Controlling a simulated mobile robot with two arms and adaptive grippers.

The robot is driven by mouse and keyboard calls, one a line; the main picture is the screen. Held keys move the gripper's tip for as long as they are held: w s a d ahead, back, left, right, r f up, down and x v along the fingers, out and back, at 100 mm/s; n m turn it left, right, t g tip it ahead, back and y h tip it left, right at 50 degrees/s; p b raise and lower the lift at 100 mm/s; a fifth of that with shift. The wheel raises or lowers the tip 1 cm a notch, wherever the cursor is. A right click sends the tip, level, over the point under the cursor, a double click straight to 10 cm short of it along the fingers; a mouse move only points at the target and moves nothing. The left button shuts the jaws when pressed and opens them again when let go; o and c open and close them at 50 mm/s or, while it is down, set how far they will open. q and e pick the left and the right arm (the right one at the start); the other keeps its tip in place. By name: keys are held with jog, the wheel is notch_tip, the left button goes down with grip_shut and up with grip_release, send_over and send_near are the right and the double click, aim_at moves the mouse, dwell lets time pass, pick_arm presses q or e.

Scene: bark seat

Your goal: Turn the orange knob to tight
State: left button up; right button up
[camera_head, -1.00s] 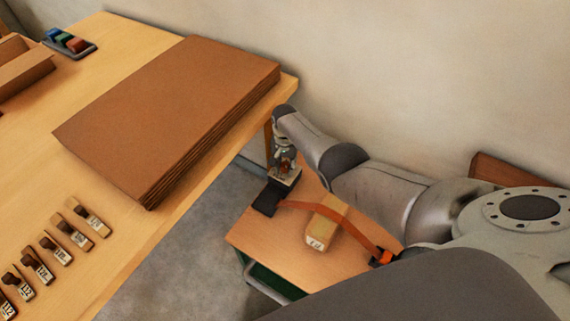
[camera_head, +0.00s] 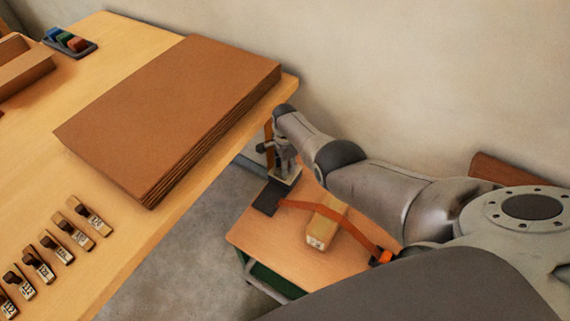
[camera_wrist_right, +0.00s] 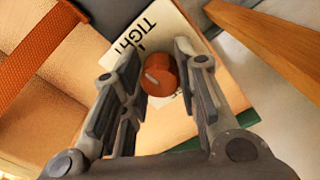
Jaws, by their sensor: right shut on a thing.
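The orange knob (camera_wrist_right: 158,75) shows in the right wrist view, between the two fingers of my right gripper (camera_wrist_right: 160,85), which is shut on it. A pale pointer mark on the knob slants toward the upper left. In the head view my right gripper (camera_head: 284,165) points down over the plate (camera_head: 291,181) at the far corner of a small cart, and hides the knob. My left gripper is not in view.
An orange strap (camera_head: 352,238) runs over a pale block (camera_head: 326,224) on the cart top (camera_head: 262,239). A dark pad (camera_head: 266,199) lies beside the plate. A wooden table (camera_head: 120,230) with a stack of brown sheets (camera_head: 175,100) stands close on the left; a wall is behind.

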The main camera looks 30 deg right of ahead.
jog(key=shift+m, duration=0.6)
jog(key=o, duration=1)
jog(key=shift+r, duration=0.2)
notch_tip(320, 180, up, 12)
jog(key=shift+f, duration=0.2)
dwell(0.6)
